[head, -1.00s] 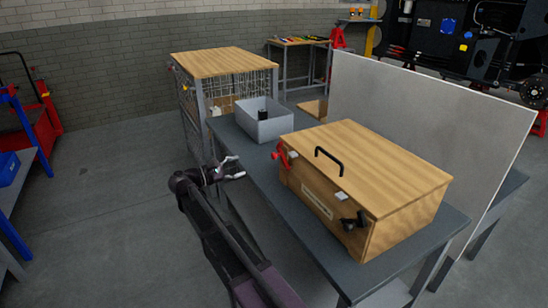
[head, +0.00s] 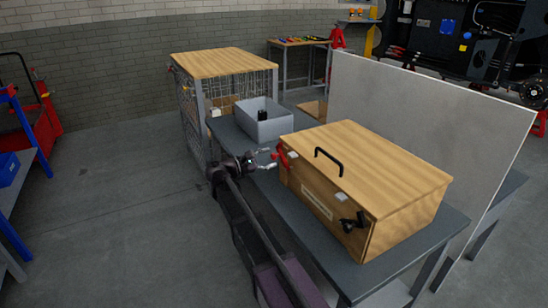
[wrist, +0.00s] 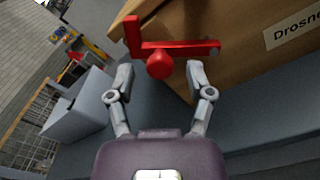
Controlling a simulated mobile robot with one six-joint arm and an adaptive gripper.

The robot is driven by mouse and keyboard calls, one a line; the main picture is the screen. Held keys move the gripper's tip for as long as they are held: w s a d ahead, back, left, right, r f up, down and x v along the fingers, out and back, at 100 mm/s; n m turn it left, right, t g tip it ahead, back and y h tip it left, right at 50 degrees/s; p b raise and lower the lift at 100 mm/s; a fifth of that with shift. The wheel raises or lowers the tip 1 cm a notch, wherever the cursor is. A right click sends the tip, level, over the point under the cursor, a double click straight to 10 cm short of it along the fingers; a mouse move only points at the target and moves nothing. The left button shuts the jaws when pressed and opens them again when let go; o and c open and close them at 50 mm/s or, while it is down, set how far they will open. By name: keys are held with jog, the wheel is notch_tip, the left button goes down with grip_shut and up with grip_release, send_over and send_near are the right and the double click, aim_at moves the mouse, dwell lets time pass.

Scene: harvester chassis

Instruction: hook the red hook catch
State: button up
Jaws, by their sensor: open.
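The red hook catch (head: 283,156) is on the left end of the front of a wooden box (head: 375,167). In the wrist view the red catch (wrist: 165,52) shows as a long bar with an upright end at the left and a round knob below the bar. My gripper (head: 268,158) is open and empty, just left of the catch. In the wrist view its two fingertips (wrist: 158,68) stand on either side of the knob, with the bar just beyond them. I cannot tell whether they touch it.
The box stands on a dark grey table (head: 405,254) and has a black handle (head: 329,160) on its lid and a black catch (head: 353,222) at its right front. A grey bin (head: 264,126) stands to the left. A pale panel (head: 420,140) rises behind.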

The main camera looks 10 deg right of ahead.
jog(key=shift+x, duration=1.05)
grip_shut()
